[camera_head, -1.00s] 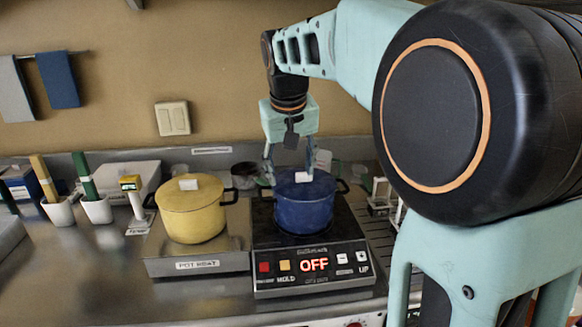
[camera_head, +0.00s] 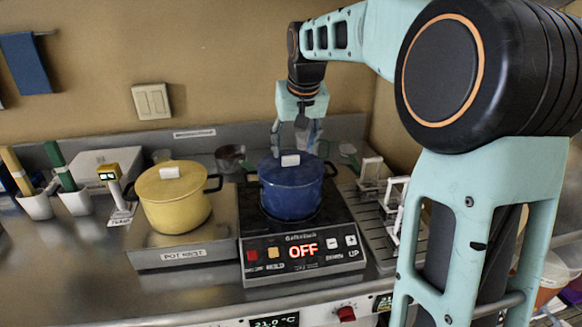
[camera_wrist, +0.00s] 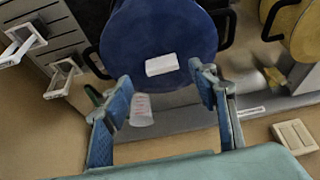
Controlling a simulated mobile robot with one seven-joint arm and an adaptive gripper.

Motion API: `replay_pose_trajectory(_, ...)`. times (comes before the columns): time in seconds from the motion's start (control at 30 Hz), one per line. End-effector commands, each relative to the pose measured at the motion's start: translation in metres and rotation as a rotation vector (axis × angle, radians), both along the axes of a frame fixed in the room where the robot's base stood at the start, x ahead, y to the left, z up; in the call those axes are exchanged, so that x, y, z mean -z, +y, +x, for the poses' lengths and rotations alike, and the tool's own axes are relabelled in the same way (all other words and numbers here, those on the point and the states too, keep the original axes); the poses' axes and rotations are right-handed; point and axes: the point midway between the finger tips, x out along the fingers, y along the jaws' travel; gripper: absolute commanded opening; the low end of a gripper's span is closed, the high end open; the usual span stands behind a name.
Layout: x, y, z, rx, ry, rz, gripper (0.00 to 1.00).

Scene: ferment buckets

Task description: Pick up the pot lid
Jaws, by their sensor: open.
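A blue pot (camera_head: 291,198) stands on the hotplate with its blue lid (camera_head: 272,173) on and a white block-shaped knob (camera_head: 290,160) on top. A yellow pot (camera_head: 176,213) with a yellow lid (camera_head: 155,186) and white knob stands to its left. My gripper (camera_head: 295,150) is open and empty, pointing down over the back of the blue pot. In the wrist view, the blue lid (camera_wrist: 158,30) and its knob (camera_wrist: 161,65) show just beyond the fingers of my gripper (camera_wrist: 162,82). The knob lies roughly between the fingertips in that picture; contact is not visible.
The hotplate (camera_head: 303,252) reads OFF. The yellow pot stands on a metal pot rest (camera_head: 183,254). White rack parts (camera_head: 395,205) stand right of the hotplate. A wall switch (camera_head: 152,101) is behind. Bare steel counter (camera_head: 75,262) lies at the front left.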

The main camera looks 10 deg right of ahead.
Motion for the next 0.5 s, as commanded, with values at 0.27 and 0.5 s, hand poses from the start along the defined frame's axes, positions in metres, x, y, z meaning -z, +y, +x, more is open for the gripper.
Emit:
replay_pose_trajectory(0.27,0.035,0.004,0.012,-0.001,0.001,0.000,0.54)
replay_pose_trajectory(0.5,0.038,0.004,0.013,0.000,0.000,0.000,0.54)
